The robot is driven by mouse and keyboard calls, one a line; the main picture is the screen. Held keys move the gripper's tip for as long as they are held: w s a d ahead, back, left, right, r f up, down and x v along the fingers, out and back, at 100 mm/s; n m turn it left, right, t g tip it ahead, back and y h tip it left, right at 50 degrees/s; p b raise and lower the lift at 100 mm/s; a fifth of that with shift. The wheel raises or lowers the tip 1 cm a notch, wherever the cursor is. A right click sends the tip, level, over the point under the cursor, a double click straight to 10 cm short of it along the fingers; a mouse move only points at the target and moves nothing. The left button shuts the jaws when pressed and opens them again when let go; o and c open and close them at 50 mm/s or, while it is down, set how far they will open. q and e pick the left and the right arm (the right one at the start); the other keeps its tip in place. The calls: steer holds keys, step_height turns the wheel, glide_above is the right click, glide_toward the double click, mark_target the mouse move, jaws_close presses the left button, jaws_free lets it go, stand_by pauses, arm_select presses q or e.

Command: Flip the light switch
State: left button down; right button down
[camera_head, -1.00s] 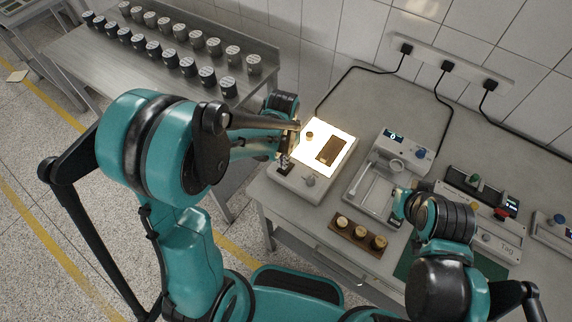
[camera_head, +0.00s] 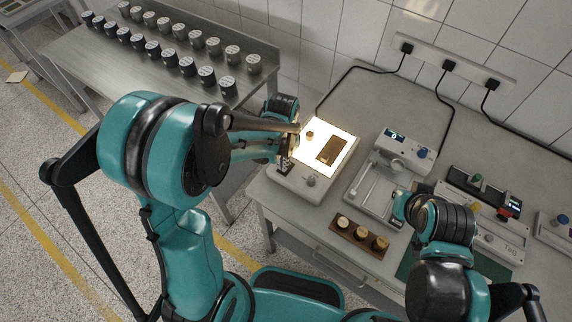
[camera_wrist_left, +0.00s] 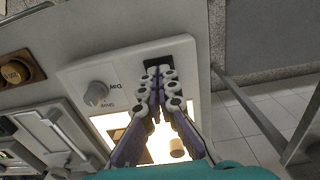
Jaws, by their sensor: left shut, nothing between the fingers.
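A white light box (camera_head: 291,184) stands on the bench, its square panel (camera_head: 341,138) glowing bright. The light switch is a black part at the box's front left corner, in the left wrist view (camera_wrist_left: 181,47). My left gripper (camera_head: 287,157) is shut and empty over that corner. In the left wrist view its fingertips (camera_wrist_left: 157,72) are together close to the switch and partly cover it. Whether they touch it I cannot tell. A grey knob (camera_head: 310,181) sits beside the switch. My right gripper (camera_head: 400,206) hangs over the bench at the right, its fingers unclear.
On the lit panel lie a brown block (camera_head: 331,150) and a small round piece (camera_head: 309,136). A wooden holder (camera_head: 343,233) with 3 round pieces lies in front. A white device (camera_head: 385,178) stands right of the box. Black cables run to wall sockets (camera_head: 448,66).

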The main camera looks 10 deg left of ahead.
arm_select(q)
steer(key=shift+r+p, duration=2.6)
steer(key=shift+r, duration=0.85)
steer(key=s+a+r+n+t+b, duration=0.2)
steer(key=s+t+b, duration=0.1)
steer(key=s+b, duration=0.1)
steer(key=s+a+r+n+t+b, duration=0.1)
steer(key=s+a+n+t+b, duration=0.1)
steer(key=s+t+b, duration=0.2)
steer(key=shift+s+a+r+b, duration=0.35)
steer(key=shift+s+b, duration=0.1)
steer(key=shift+s, duration=0.7)
